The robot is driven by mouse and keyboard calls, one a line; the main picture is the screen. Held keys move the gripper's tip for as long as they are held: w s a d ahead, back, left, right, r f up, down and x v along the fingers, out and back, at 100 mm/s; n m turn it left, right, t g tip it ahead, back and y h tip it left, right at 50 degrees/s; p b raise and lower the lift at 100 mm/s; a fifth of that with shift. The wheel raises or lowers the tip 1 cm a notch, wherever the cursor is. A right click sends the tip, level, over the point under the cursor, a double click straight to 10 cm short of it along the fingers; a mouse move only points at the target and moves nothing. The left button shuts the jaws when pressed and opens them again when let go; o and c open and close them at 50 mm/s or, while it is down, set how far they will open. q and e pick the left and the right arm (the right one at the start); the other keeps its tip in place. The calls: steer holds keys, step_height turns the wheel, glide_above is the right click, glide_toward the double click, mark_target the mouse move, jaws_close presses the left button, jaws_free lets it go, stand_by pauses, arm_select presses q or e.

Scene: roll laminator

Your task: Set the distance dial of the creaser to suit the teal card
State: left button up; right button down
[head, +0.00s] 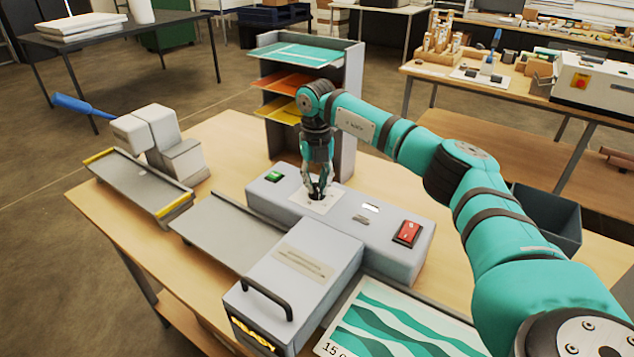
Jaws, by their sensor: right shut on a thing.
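The creaser (385,238) is a long pale grey machine on the wooden table. It has a green button at its left end, a red switch at its right end and a white dial plate (326,206) between them. My right gripper (318,192) points straight down over this plate, shut on the dark distance dial, which the fingers mostly hide; its setting cannot be read. A teal card (300,53) lies on the top shelf of the rack. A sheet with teal waves (395,325) and a partly cut-off "15" lies at the front. My left gripper is not in view.
The grey rack (345,105) stands behind the creaser, with orange and yellow cards below the teal one. A handled grey box (290,285) with a lit front sign projects forward. A blue-levered device (160,140) stands left. A dark bin (545,215) is right.

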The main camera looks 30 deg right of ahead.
mark_target(316, 185)
steer(key=shift+n, duration=1.1)
steer(key=shift+r, duration=0.1)
steer(key=c, duration=1.3)
jaws_free()
steer(key=shift+c, duration=0.2)
step_height(316, 185, up, 12)
